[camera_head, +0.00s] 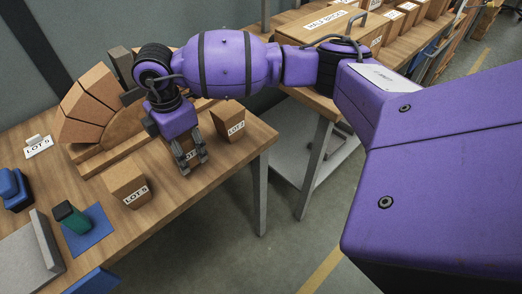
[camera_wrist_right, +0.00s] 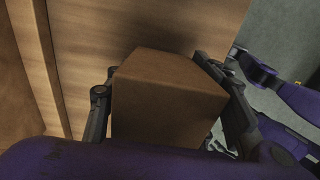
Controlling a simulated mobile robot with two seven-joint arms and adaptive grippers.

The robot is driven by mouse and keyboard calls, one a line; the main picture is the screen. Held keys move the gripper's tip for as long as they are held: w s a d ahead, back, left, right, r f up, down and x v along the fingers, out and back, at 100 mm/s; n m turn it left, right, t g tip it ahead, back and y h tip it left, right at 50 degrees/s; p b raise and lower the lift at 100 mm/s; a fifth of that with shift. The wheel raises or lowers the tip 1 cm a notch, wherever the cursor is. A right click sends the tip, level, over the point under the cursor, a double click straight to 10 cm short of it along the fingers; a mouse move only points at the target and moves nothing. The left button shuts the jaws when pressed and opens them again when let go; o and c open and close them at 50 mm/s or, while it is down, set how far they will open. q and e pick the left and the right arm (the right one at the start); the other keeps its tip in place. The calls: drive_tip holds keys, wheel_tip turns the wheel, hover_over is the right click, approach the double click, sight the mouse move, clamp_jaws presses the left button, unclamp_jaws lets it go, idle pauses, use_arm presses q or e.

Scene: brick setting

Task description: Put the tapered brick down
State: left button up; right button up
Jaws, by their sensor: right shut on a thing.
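My right gripper (camera_head: 193,164), on the purple arm, points down over the wooden table (camera_head: 190,200) and is shut on the tapered brick (camera_head: 187,148). The fingers cover much of this brick in the head view, with part of a white label showing between them. In the right wrist view the brown tapered brick (camera_wrist_right: 165,95) sits between the two fingers (camera_wrist_right: 168,108). I cannot tell whether its underside touches the table. Two more labelled bricks stand apart from it: one at the lower left (camera_head: 124,183) and one at the right (camera_head: 230,122). My left gripper is out of view.
A fan of tapered bricks (camera_head: 83,115) stands on a wooden form at the left. A "LOT 5" card (camera_head: 38,147), blue things (camera_head: 14,188), a green-topped object (camera_head: 71,217) on a blue mat, and a grey block (camera_head: 47,240) lie nearby. A "HALF BRICKS" box (camera_head: 305,27) stands behind.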

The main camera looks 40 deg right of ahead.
drive_tip(key=shift+f, duration=0.75)
drive_tip(key=o, duration=1.4)
drive_tip(key=shift+f, duration=0.15)
wheel_tip(320, 180, up, 12)
drive_tip(key=shift+r, duration=0.2)
